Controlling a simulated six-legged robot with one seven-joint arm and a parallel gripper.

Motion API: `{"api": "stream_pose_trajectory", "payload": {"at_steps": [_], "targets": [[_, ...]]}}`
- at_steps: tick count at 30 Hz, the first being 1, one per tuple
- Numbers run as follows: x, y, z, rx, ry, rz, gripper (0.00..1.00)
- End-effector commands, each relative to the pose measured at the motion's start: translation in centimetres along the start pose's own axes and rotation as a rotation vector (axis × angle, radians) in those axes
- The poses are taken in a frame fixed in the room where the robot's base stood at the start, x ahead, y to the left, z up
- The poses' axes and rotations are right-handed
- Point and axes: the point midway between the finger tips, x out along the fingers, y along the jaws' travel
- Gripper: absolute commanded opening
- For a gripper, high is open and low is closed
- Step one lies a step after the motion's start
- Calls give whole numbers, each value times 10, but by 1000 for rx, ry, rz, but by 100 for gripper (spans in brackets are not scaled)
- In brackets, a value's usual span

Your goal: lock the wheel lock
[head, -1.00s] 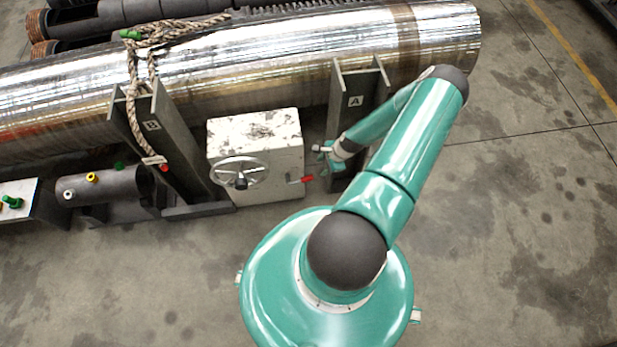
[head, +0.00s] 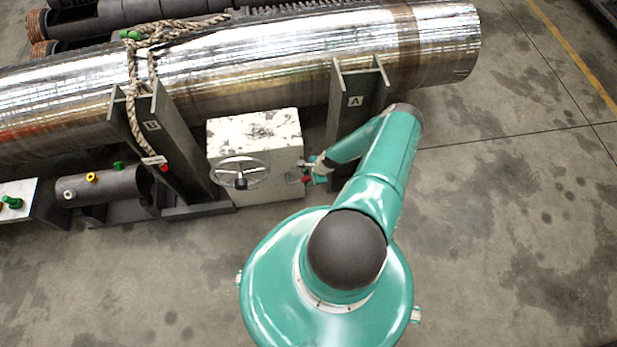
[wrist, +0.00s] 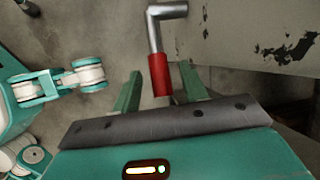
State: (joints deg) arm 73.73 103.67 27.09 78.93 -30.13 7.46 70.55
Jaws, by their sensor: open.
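The wheel lock is a bent metal lever with a red grip (head: 307,180) on the right side of a worn white box (head: 254,130). In the wrist view the red grip (wrist: 159,76) points down toward my gripper (wrist: 162,80). My gripper is open, with one green finger on each side of the grip's lower end. I cannot tell whether a finger touches it. In the head view my gripper (head: 312,168) is right at the box's right side, by the lever. The handwheel (head: 240,173) is on the box's front face.
A large shiny metal barrel (head: 270,55) lies behind the box on dark uprights, marked B (head: 152,126) and A (head: 355,101). Upright A stands close behind my forearm. A rope (head: 133,100) hangs at upright B. The floor (head: 500,220) to the right is clear.

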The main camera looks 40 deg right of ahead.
Motion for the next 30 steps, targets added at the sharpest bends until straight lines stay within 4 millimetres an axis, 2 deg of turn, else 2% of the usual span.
{"api": "stream_pose_trajectory", "payload": {"at_steps": [9,15,16,30], "targets": [[3,0,0,-1,0,1,41],[3,0,0,-1,0,0,2],[3,0,0,-1,0,0,0],[1,1,10,-21,67,22,0]]}}
